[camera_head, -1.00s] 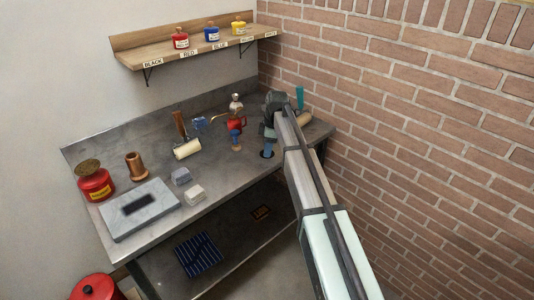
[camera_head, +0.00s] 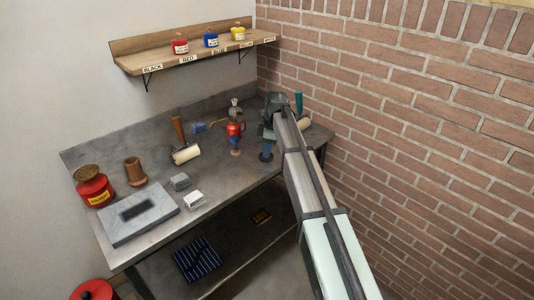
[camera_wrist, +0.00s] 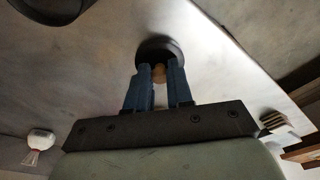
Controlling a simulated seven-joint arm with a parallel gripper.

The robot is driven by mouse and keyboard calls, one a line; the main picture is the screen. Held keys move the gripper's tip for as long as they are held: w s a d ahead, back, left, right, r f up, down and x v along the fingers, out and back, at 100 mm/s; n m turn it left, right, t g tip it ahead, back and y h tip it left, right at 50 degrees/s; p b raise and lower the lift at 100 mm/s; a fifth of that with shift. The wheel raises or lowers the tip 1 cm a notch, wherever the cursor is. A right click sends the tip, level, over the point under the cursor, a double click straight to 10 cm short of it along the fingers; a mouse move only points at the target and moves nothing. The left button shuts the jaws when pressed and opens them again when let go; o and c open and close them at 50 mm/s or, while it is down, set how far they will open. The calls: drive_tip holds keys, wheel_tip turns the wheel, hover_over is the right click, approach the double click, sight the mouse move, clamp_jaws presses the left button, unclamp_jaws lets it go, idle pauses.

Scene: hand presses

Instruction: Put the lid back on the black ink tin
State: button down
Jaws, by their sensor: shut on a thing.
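My gripper (camera_wrist: 158,90) has its blue fingers shut on the small wooden knob (camera_wrist: 159,72) of a dark round lid (camera_wrist: 158,46). In the head view the fingers (camera_head: 267,147) and the dark lid (camera_head: 266,157) show low near the bench's front edge, left of my arm. I cannot tell whether the lid touches the bench. A dark round thing (camera_wrist: 48,8), cut off at the top left of the wrist view, may be the black ink tin. The tin is not clearly seen in the head view; my arm hides part of the bench there.
The bench (camera_head: 222,172) carries a red tin (camera_head: 95,189), grey slab (camera_head: 140,215), copper-brown pot (camera_head: 135,171), rollers (camera_head: 186,154) and a red thing (camera_head: 235,129). Red, blue and yellow tins stand on the wall shelf (camera_head: 150,62). A brick wall (camera_head: 420,120) bounds the right side.

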drive_tip(key=r, duration=0.7)
drive_tip(key=shift+w+d+r, duration=0.1)
drive_tip(key=shift+d+r, duration=0.1)
drive_tip(key=shift+r, duration=0.15)
drive_tip(key=w+d+r, duration=0.2)
drive_tip(key=w+d, duration=0.3)
drive_tip(key=d, duration=0.4)
drive_tip(key=shift+w+d+r, duration=0.15)
drive_tip(key=shift+w+d, duration=0.1)
drive_tip(key=shift+d, duration=0.15)
drive_tip(key=shift+f, duration=3.1)
drive_tip(key=shift+f, duration=0.2)
